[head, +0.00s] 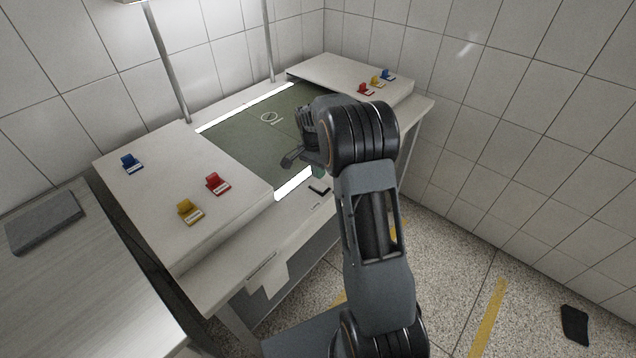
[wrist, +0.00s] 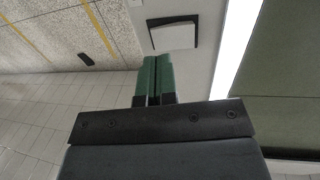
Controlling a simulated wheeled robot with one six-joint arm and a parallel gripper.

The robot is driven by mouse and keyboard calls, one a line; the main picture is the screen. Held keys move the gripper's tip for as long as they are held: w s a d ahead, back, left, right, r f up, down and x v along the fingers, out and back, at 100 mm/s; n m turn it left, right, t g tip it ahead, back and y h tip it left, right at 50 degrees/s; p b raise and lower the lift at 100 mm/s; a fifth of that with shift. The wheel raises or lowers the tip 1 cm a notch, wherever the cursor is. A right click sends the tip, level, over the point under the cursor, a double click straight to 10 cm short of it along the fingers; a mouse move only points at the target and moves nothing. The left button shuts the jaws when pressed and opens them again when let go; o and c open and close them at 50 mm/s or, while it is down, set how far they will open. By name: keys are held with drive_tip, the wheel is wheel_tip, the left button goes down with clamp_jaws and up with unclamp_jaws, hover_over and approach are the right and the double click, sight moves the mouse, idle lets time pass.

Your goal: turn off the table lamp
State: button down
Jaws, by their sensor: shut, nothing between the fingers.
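My gripper (head: 318,173) is over the front edge of the worktable, its green fingertips partly hidden by my arm in the head view. In the wrist view the two green fingers (wrist: 153,75) are pressed together with nothing between them. They point toward a white square plate with a dark border (wrist: 173,35), which looks like a switch; I cannot tell whether they touch it. In the head view only a dark corner of this plate (head: 319,190) shows beside the fingertips. The lamp (head: 130,1) is only just in view at the top edge, bright, above a metal pole (head: 165,62).
The worktable has a dark green panel (head: 235,140) between bright white strips. Red, yellow and blue clips stand on the left platform (head: 150,195) and right platform (head: 335,72). A side table (head: 75,280) holds a grey slab (head: 45,222). A dark object (head: 575,325) lies on the floor.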

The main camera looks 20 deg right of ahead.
sight(318, 187)
drive_tip(key=shift+s+d+f+p, duration=0.1)
drive_tip(key=shift+s+f+p, duration=0.1)
drive_tip(key=shift+f, duration=1)
drive_tip(key=shift+s+d+f+p, duration=0.1)
drive_tip(key=shift+s+f+p, duration=0.1)
drive_tip(key=shift+f, duration=1)
drive_tip(key=shift+f, duration=0.1)
drive_tip(key=shift+f+b, duration=0.3)
drive_tip(key=shift+b, duration=0.4)
drive_tip(key=shift+s+r, duration=0.1)
drive_tip(key=shift+r, duration=0.1)
drive_tip(key=shift+t, duration=0.3)
drive_tip(key=shift+w+a+r+p, duration=0.15)
drive_tip(key=shift+w, duration=0.25)
drive_tip(key=shift+w+a+r+p, duration=0.1)
drive_tip(key=shift+w+a+p, duration=0.05)
drive_tip(key=shift+w, duration=0.2)
